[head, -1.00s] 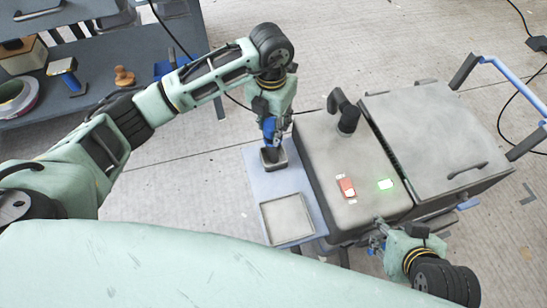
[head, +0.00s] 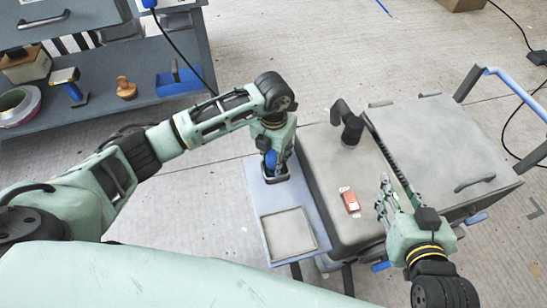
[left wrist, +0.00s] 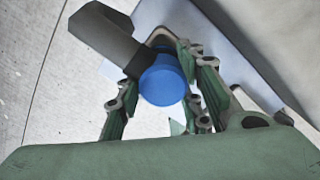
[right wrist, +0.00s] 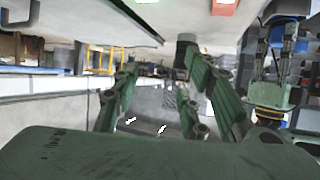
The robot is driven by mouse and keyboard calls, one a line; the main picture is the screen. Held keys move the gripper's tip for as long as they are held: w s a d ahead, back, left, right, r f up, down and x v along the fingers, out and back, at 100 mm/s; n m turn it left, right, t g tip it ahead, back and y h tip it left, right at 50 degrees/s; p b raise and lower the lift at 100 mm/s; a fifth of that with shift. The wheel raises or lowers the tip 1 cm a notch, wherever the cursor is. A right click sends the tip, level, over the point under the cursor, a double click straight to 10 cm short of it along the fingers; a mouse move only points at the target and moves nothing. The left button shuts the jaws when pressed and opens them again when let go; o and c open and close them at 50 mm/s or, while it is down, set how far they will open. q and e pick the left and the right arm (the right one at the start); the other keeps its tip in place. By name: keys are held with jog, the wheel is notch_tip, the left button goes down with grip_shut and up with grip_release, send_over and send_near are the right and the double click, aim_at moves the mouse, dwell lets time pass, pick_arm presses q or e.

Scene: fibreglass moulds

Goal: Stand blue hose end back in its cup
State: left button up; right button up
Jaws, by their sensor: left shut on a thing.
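The blue hose end (head: 271,159) is in my left gripper (head: 272,157), which points down over the side shelf. The left wrist view shows its round blue body (left wrist: 163,82) between the fingers, with a dark grey part sticking out up and left. The dark square cup (head: 277,178) is on the shelf directly under the gripper. The hose end's lower part is hidden, so I cannot tell how deep it is in the cup. My right gripper (head: 385,192) is open and empty above the grey machine top; its parted fingers show in the right wrist view (right wrist: 160,72).
The pale blue shelf (head: 256,198) also carries a shallow square tray (head: 288,232). The grey machine (head: 330,165) beside it has a black bent pipe (head: 348,122) and a red switch (head: 350,202). A dark workbench (head: 110,95) stands at the back left.

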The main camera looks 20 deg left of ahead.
pick_arm(q)
jog(key=shift+f, duration=0.2)
jog(key=shift+f, duration=0.1)
pick_arm(e)
jog(key=shift+w+r, duration=0.1)
jog(key=shift+r, duration=0.05)
pick_arm(q)
jog(key=o, duration=1)
pick_arm(e)
jog(key=shift+w+a+r+t, duration=0.1)
jog(key=shift+w+r+t, duration=0.05)
jog(key=shift+r+t, duration=0.15)
pick_arm(q)
jog(key=shift+f, duration=0.1)
